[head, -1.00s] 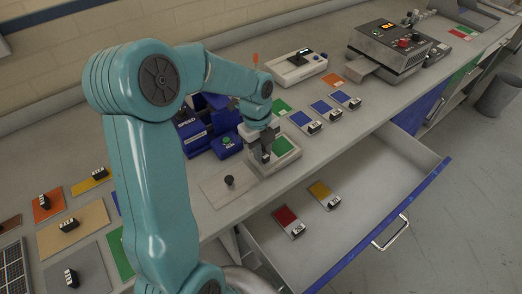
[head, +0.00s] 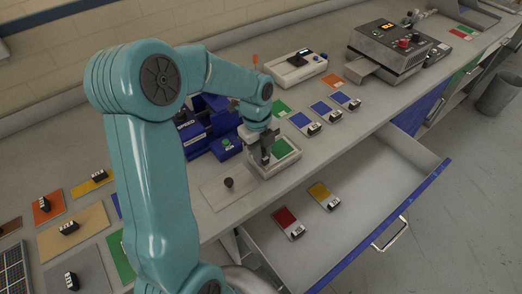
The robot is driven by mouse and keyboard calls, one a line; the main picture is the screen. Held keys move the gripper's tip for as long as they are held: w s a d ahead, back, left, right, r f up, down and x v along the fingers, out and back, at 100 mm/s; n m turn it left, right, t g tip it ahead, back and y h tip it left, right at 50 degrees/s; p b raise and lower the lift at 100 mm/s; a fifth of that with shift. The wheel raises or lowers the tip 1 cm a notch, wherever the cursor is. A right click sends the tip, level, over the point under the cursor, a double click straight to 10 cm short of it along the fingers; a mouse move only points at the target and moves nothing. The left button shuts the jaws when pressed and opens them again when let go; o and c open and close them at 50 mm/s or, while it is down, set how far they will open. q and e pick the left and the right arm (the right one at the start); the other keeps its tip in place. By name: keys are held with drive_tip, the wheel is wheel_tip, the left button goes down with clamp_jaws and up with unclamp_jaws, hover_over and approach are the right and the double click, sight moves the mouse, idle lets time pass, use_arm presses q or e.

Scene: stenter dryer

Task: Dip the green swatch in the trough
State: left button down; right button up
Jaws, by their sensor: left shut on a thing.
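My left gripper (head: 264,158) points down over the pale trough (head: 263,174) on the bench and is shut. A green swatch (head: 285,147) shows flat within the trough's rim, right beside the fingers. The fingers hide its near-left part and the grip itself, so I cannot see exactly how it is held or how deep it sits. My right gripper is not in view.
Blue swatches (head: 300,119) lie to the right. An open drawer (head: 350,190) below holds a red swatch (head: 287,218) and a yellow one (head: 320,191).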

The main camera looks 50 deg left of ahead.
use_arm(q)
drive_tip(key=shift+w+r+p, duration=0.2)
drive_tip(key=shift+r+p, duration=0.25)
drive_tip(key=shift+p, duration=0.5)
drive_tip(key=shift+r, duration=0.35)
drive_tip(key=shift+s+r+p, duration=0.15)
drive_tip(key=shift+r+p, duration=0.45)
drive_tip(key=shift+r, duration=0.05)
drive_tip(key=shift+f, duration=0.1)
